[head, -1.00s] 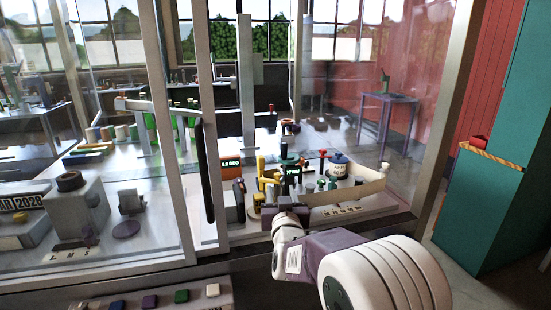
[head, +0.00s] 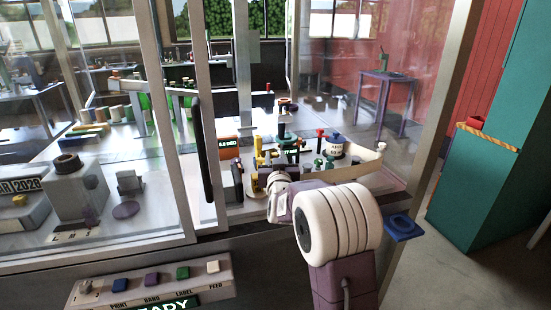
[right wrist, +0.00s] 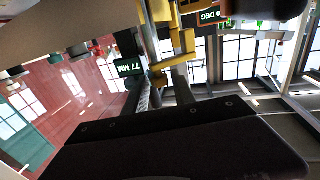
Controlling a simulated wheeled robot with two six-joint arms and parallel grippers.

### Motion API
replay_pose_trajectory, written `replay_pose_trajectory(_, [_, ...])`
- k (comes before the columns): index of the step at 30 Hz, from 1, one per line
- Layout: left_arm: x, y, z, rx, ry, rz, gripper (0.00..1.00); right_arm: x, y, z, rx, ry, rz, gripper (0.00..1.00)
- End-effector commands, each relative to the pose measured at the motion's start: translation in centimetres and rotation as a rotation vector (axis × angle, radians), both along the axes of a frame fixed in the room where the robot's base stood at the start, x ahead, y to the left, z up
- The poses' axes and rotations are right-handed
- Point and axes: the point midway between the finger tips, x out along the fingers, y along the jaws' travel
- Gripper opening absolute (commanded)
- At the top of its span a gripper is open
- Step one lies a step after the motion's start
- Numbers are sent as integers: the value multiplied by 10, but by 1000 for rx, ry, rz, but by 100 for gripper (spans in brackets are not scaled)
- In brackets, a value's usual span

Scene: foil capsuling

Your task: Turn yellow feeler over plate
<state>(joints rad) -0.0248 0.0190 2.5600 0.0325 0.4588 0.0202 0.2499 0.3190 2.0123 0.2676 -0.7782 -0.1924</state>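The yellow feeler (head: 258,158) stands inside the glass cabinet, just beyond my right gripper (head: 273,178). It also shows in the right wrist view as a yellow bracketed piece (right wrist: 178,50) close ahead of the dark gripper body. My right gripper reaches in through the cabinet's opening; its fingertips are largely hidden, so I cannot tell whether it is open, shut or touching the feeler. I cannot clearly pick out the plate. My left gripper is not in view.
A display reading 77 MM (right wrist: 130,66) and an orange-lit display (head: 228,147) are close to the feeler. A blue-lidded pot (head: 335,145) and a pale curved wall (head: 365,172) lie to the right. The cabinet's dark-handled upright (head: 206,150) stands left of my arm.

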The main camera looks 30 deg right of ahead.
Motion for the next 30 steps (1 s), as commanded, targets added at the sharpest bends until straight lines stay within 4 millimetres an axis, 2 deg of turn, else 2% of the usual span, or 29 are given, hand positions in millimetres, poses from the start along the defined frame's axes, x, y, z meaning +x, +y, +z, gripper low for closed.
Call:
replay_pose_trajectory(1, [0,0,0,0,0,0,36,0,0,0,0,0,0,14])
replay_pose_trajectory(3, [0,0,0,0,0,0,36,0,0,0,0,0,0,0])
replay_pose_trajectory(8, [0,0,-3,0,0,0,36,0,0,-1,0,-2,8,0])
replay_pose_trajectory(15, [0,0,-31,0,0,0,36,-1,-4,-1,-5,-12,128,0])
replay_pose_trajectory(22, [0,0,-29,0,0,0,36,-1,-5,4,-6,-11,237,0])
replay_pose_trajectory(30, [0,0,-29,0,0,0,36,-2,-4,3,-2,-5,270,0])
